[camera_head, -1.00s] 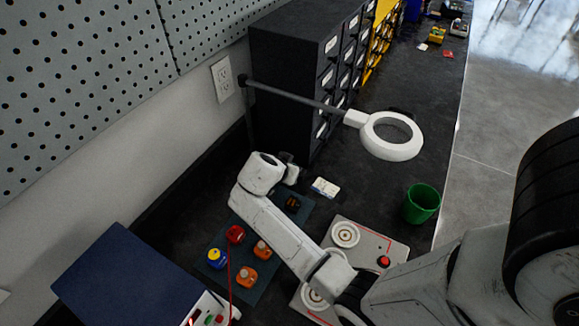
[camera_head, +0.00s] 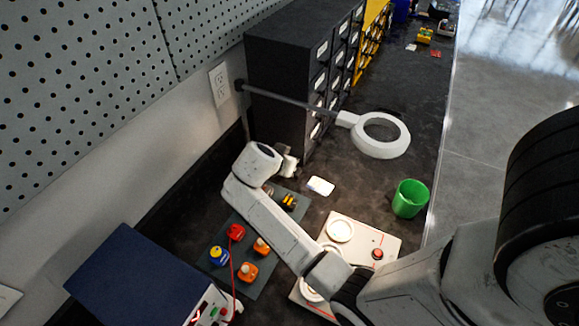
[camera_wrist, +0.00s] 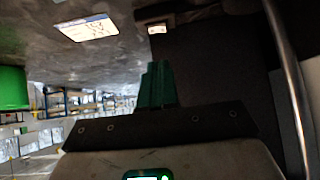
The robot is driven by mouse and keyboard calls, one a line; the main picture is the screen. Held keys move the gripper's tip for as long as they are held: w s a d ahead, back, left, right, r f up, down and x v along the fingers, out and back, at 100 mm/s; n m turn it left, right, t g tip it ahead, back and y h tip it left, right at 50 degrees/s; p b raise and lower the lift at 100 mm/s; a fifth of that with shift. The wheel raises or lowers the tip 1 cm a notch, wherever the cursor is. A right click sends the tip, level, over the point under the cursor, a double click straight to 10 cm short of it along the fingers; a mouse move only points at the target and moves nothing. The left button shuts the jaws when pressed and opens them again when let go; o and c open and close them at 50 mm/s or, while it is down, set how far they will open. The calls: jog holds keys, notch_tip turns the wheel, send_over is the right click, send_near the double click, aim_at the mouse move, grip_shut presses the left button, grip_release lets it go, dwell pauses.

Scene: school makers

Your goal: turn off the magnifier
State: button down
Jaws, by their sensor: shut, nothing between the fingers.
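The magnifier (camera_head: 383,152) is a white ring lens head on a dark rod that reaches out from the wall, hanging over the bench. My gripper (camera_head: 292,160) is low and to the left of the ring, in front of the dark drawer cabinet and apart from the ring. In the wrist view my gripper (camera_wrist: 157,85) shows green fingers together, with nothing between them. A grey bar (camera_wrist: 287,80) runs down the right side of that view; I cannot tell whether it is the magnifier's rod. No switch on the magnifier can be made out.
A dark drawer cabinet (camera_head: 284,75) stands behind my gripper. A green cup (camera_head: 410,198), also in the wrist view (camera_wrist: 13,88), and a white card (camera_head: 320,186) are on the bench. A plate with round pads (camera_head: 366,242) and colored knobs (camera_head: 249,272) lie nearer.

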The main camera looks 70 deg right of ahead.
jog(key=v, duration=0.7)
jog(key=shift+a+r+b, duration=0.2)
jog(key=shift+a+b, duration=0.15)
jog(key=shift+b, duration=0.1)
